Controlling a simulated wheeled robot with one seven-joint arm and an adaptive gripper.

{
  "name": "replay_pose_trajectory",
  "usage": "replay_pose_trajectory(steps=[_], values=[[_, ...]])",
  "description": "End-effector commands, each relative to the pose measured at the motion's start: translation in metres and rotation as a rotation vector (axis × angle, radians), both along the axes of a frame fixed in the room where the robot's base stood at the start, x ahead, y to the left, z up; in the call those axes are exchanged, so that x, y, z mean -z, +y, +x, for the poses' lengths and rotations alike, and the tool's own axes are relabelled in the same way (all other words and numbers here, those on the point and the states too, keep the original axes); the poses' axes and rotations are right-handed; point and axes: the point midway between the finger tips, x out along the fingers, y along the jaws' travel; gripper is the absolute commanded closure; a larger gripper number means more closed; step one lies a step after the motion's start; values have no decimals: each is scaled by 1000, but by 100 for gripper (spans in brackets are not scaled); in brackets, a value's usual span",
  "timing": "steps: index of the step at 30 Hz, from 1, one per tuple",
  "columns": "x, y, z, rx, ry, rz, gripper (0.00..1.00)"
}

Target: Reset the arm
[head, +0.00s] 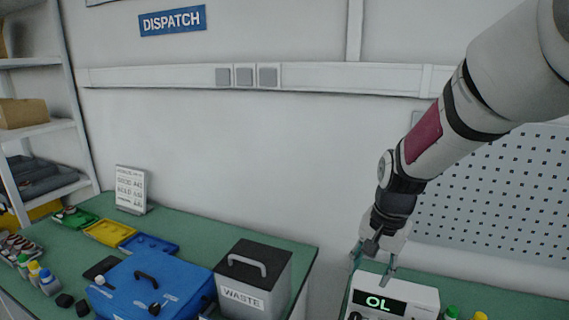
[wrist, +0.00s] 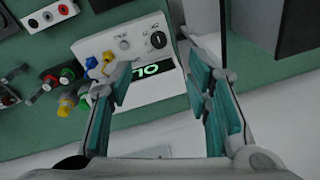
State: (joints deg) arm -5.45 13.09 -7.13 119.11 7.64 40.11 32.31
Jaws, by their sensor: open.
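My arm reaches down from the upper right in the head view. My gripper (head: 374,262) hangs just above and behind a white meter (head: 425,296) with a lit display reading "OL". In the wrist view my gripper (wrist: 165,95) is open, its teal-padded fingers apart with nothing between them. The meter (wrist: 120,45) shows there beyond the fingers, with a dark knob and colored plugs at its front. I cannot tell from these views whether a finger touches the meter.
A waste bin (head: 252,280) and a blue case (head: 150,285) stand on the left green bench (head: 205,240). Yellow (head: 109,232) and blue (head: 149,244) trays lie behind. A shelf (head: 40,130) stands far left, a pegboard (head: 490,200) at right. A gap separates the benches.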

Motion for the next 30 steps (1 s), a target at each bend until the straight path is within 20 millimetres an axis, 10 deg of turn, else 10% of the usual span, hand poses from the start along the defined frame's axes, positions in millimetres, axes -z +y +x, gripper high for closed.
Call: replay_pose_trajectory(steps=[15,30], values=[[-106,-1,-102,-317,-178,-66,55],[-141,-6,-205,-588,-318,-219,55]])
